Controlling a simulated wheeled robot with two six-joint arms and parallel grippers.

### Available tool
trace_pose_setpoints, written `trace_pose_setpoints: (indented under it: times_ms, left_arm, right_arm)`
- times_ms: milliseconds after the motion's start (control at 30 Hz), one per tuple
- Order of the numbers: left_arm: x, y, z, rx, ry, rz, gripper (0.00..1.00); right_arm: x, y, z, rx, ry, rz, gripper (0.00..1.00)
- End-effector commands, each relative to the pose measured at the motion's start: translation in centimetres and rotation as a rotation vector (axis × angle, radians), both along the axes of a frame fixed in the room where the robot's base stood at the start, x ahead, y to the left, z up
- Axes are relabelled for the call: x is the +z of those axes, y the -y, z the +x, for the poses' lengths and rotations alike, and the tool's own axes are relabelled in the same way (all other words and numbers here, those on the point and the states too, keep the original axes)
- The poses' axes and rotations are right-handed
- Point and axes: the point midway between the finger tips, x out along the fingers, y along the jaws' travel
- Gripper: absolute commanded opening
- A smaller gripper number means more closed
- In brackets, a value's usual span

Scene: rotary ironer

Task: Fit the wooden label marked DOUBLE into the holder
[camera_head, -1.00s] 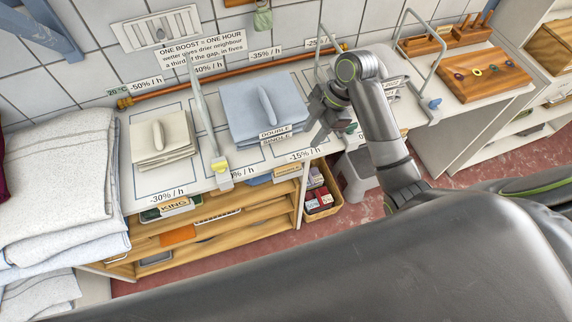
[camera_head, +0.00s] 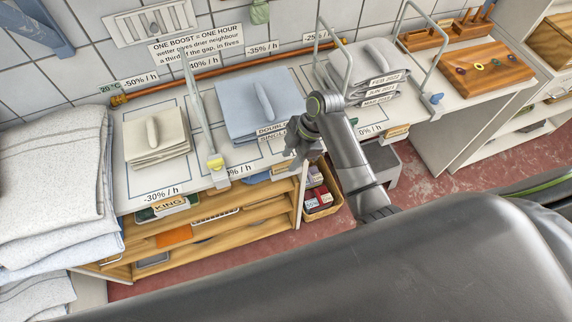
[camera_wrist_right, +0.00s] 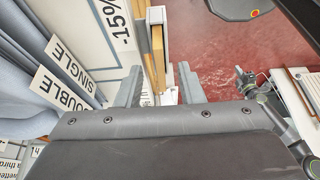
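White tags reading DOUBLE (camera_head: 270,129) and SINGLE (camera_head: 271,139) stick out from the folded blue linen pile (camera_head: 248,98). The wrist view shows the DOUBLE tag (camera_wrist_right: 60,90) and SINGLE tag (camera_wrist_right: 75,68) left of my fingers. I cannot make out a wooden label marked DOUBLE. A KING label (camera_head: 171,204) sits on the shelf front below the counter; I cannot tell which holder is meant. My right gripper (camera_head: 294,160) is over the counter's front edge, right of the blue pile. In the wrist view its fingers (camera_wrist_right: 159,86) are apart, with no object visibly held. My left gripper is out of view.
Wire arches (camera_head: 196,105) stand on the counter between piles. A cream pile (camera_head: 156,137) is left, and a grey pile with date tags (camera_head: 358,65) right. A basket of small boxes (camera_head: 322,194) and a grey stool (camera_head: 385,162) stand below. Red floor lies in front.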

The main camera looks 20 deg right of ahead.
Motion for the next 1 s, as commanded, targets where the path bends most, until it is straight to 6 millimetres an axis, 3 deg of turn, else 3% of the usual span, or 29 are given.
trace_pose_setpoints:
  times_ms: [200, 500, 767, 1000]
  left_arm:
    - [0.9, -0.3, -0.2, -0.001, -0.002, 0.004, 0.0]
    - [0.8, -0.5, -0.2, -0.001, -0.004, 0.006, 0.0]
    - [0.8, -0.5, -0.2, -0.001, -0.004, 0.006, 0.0]
    - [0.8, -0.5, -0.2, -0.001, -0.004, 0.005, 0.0]
  right_arm:
    - [-2.1, -1.0, -0.1, 0.0, -0.002, -0.001, 0.35]
    - [-2.5, -1.1, 0.0, 0.001, 0.0, -0.002, 0.35]
    - [-2.5, -1.1, 0.0, 0.0, 0.001, -0.002, 0.01]
    - [-2.5, -1.0, 0.0, 0.0, 0.001, -0.002, 0.0]
